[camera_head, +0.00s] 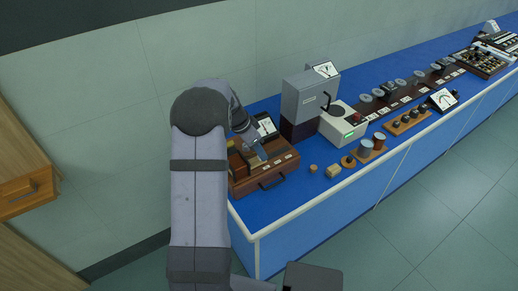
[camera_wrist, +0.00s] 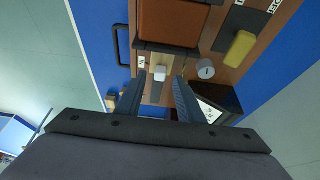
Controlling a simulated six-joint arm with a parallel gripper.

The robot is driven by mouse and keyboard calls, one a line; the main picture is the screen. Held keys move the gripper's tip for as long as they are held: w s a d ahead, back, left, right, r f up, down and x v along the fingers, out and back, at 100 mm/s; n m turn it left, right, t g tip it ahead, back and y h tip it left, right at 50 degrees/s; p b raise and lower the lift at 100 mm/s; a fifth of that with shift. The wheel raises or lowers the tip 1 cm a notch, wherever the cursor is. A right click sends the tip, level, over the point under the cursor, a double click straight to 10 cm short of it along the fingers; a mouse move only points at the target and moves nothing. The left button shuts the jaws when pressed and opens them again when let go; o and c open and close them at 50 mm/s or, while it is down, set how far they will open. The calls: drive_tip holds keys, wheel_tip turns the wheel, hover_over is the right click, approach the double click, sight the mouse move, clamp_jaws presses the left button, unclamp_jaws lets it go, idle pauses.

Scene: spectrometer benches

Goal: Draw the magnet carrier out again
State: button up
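A wooden instrument box (camera_head: 268,181) with a dark handle stands at the near left end of the blue bench. In the wrist view its wooden panel (camera_wrist: 212,62) shows a pale knob on a light slider (camera_wrist: 160,73), set in a dark slot. This slider may be the magnet carrier; I cannot tell for sure. My gripper (camera_wrist: 158,84) is open, with one finger on each side of the pale knob and gaps showing between. In the head view my gripper is over the box, its fingers (camera_head: 256,143) small and partly hidden by my arm.
The panel also bears an orange-brown block (camera_wrist: 175,20), a yellow block (camera_wrist: 240,47) and a round white knob (camera_wrist: 205,69). A grey instrument (camera_head: 308,98) stands behind and right of the box. Small wooden pieces (camera_head: 332,170) lie on the bench to the right.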

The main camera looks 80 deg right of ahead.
drive_tip(key=shift+s+d+f, duration=0.2)
drive_tip(key=shift+f, duration=0.45)
clamp_jaws()
drive_tip(key=s+d, duration=0.7)
drive_tip(key=shift+r, duration=0.1)
drive_tip(key=shift+c, duration=0.6)
unclamp_jaws()
drive_tip(key=shift+o, duration=0.6)
drive_tip(key=shift+s, duration=0.1)
